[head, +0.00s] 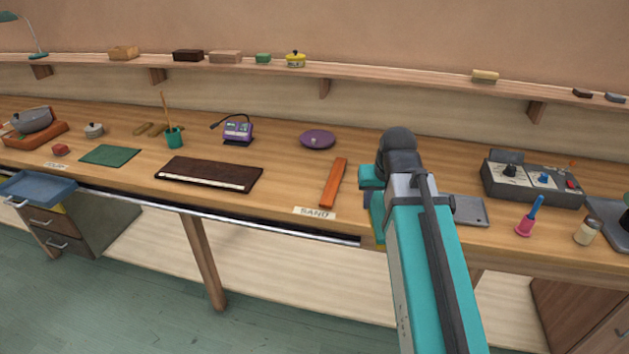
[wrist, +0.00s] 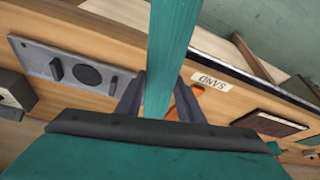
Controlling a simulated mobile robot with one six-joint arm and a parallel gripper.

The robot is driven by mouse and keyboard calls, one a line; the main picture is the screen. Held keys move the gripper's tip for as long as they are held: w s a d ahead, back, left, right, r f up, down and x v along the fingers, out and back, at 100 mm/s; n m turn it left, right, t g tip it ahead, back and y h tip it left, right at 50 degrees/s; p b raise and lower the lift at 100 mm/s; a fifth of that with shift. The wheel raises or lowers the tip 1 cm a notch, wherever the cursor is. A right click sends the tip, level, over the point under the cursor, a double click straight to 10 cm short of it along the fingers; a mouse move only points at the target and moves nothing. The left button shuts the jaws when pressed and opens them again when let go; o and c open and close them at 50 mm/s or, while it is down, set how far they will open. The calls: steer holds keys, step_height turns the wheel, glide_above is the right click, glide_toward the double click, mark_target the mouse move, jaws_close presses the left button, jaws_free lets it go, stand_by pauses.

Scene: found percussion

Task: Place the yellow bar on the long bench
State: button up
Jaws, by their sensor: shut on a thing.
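My gripper (wrist: 158,108) is shut on a long teal bar (wrist: 171,40), which runs between its two dark fingers in the wrist view. The bar looks teal, not yellow; I see no clearly yellow bar. In the head view my arm hides most of the gripper and the held bar, over the front part of the long bench (head: 285,175). An orange bar (head: 334,182) lies on the bench to the left of my arm, beside the SAND label (head: 314,213). It also shows partly behind a finger in the wrist view. I cannot tell the held bar's height above the bench.
A grey plate (head: 470,211) lies right of my arm, partly hidden, with a control box (head: 530,178) beyond it. A dark brown slab (head: 208,174) and a purple dish (head: 318,139) lie to the left. Bare bench shows between the slab and the orange bar.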

steer(key=shift+s+f, duration=1.35)
steer(key=shift+f, duration=0.25)
steer(key=shift+a, duration=0.15)
